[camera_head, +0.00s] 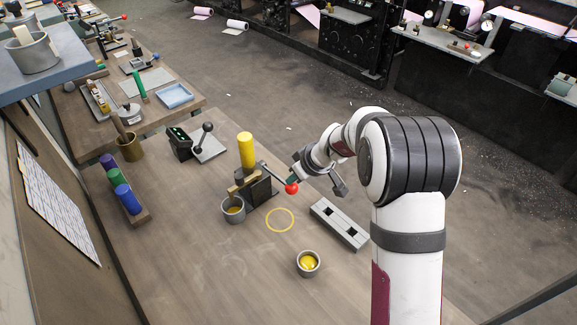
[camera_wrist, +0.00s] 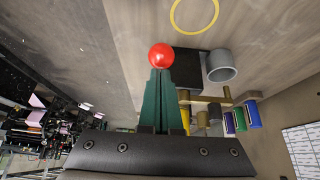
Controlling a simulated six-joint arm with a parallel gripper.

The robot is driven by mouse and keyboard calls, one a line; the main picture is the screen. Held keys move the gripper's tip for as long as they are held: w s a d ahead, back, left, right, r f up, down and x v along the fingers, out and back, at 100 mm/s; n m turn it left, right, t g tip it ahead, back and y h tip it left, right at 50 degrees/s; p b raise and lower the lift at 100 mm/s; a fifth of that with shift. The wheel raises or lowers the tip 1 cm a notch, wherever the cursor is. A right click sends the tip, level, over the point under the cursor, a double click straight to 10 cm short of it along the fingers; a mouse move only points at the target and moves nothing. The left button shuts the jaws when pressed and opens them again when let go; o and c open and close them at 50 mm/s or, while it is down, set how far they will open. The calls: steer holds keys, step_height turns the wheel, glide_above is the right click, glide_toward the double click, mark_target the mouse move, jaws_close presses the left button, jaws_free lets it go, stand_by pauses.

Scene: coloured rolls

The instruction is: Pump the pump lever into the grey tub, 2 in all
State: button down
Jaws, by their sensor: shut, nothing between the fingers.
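The pump has a black body (camera_head: 261,189), a yellow cylinder (camera_head: 246,152) on top and a brass spout (camera_head: 241,184). Its lever (camera_head: 274,178) ends in a red ball (camera_head: 291,188), which also shows in the wrist view (camera_wrist: 161,55). A grey tub (camera_head: 232,214) with some yellow inside stands beside the pump under the spout; the wrist view shows it too (camera_wrist: 221,74). My gripper (camera_wrist: 160,74) is shut and empty, its green fingertips right at the red ball; I cannot tell whether they touch it. In the head view the fingertips (camera_head: 293,179) are partly hidden.
A second grey tub (camera_head: 308,270) with yellow inside stands nearer the front. A yellow ring (camera_head: 269,228) marks bare table between the tubs. A grey block with square holes (camera_head: 340,226) lies at right. A roll rack (camera_head: 134,217) and a black lever device (camera_head: 181,144) stand at left.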

step_height(320, 180, up, 6)
steer(key=w+a, duration=0.1)
steer(key=shift+w+a+r, duration=0.2)
steer(key=shift+w+a, duration=0.15)
steer(key=shift+w, duration=0.05)
stand_by(0.4)
stand_by(2.6)
step_height(320, 180, up, 7)
glide_above(283, 180)
steer(key=shift+f, duration=0.15)
stand_by(0.4)
